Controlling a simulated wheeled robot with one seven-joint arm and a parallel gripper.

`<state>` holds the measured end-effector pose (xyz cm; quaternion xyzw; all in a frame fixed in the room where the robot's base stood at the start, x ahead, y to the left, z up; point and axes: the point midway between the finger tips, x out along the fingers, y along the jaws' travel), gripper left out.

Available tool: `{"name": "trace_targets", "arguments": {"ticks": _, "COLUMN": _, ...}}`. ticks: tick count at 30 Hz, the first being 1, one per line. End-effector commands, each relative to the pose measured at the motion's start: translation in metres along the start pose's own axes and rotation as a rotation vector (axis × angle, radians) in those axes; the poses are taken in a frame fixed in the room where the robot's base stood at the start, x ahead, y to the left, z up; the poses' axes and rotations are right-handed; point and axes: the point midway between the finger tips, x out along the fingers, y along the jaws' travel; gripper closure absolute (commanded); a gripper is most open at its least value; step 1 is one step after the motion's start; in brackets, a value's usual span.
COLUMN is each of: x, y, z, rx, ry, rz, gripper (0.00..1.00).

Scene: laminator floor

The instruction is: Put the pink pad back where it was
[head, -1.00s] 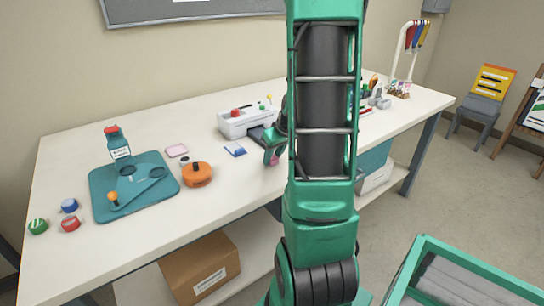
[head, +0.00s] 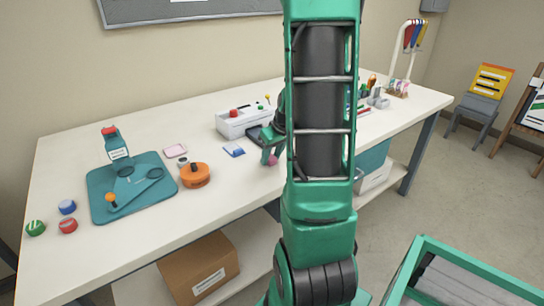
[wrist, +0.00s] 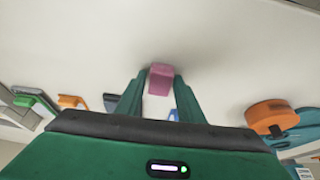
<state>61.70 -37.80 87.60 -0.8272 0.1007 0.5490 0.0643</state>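My gripper (wrist: 160,84) is shut on a pink block, which I take to be the pink pad (wrist: 161,79); its fingers touch it on both sides. In the head view the pink pad (head: 272,160) shows at the fingertips, over the front part of the worktable (head: 330,150). My arm hides part of the gripper there. I cannot tell whether the pad touches the tabletop. A flat pale pink piece (head: 175,150) lies on the table behind the orange round container (head: 195,175).
A white machine (head: 243,122) stands behind my gripper, with a blue-and-white packet (head: 234,151) to the left. Colored round items lie at the left end. Bare tabletop lies between the packet and the front edge.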

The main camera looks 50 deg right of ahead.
Motion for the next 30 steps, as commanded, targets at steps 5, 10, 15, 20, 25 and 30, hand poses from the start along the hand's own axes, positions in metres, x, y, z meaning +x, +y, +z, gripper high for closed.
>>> {"name": "trace_targets", "arguments": {"ticks": 5, "x": -0.038, "y": -0.003, "z": 0.003, "rx": -0.005, "ry": 0.014, "rz": -0.011, "gripper": 0.54}}
{"name": "trace_targets", "arguments": {"ticks": 10, "x": -0.074, "y": 0.000, "z": 0.005, "rx": -0.003, "ry": 0.022, "rz": -0.008, "gripper": 0.54}}
{"name": "trace_targets", "arguments": {"ticks": 15, "x": -0.103, "y": 0.001, "z": 0.006, "rx": -0.002, "ry": 0.023, "rz": -0.007, "gripper": 0.54}}
{"name": "trace_targets", "arguments": {"ticks": 20, "x": -0.121, "y": 0.002, "z": 0.007, "rx": -0.001, "ry": 0.023, "rz": -0.007, "gripper": 0.54}}
{"name": "trace_targets", "arguments": {"ticks": 25, "x": -0.130, "y": -0.011, "z": 0.013, "rx": 0.008, "ry": 0.003, "rz": -0.014, "gripper": 0.54}}
{"name": "trace_targets", "arguments": {"ticks": 30, "x": -0.146, "y": -0.068, "z": 0.052, "rx": 0.078, "ry": -0.108, "rz": -0.032, "gripper": 0.54}}
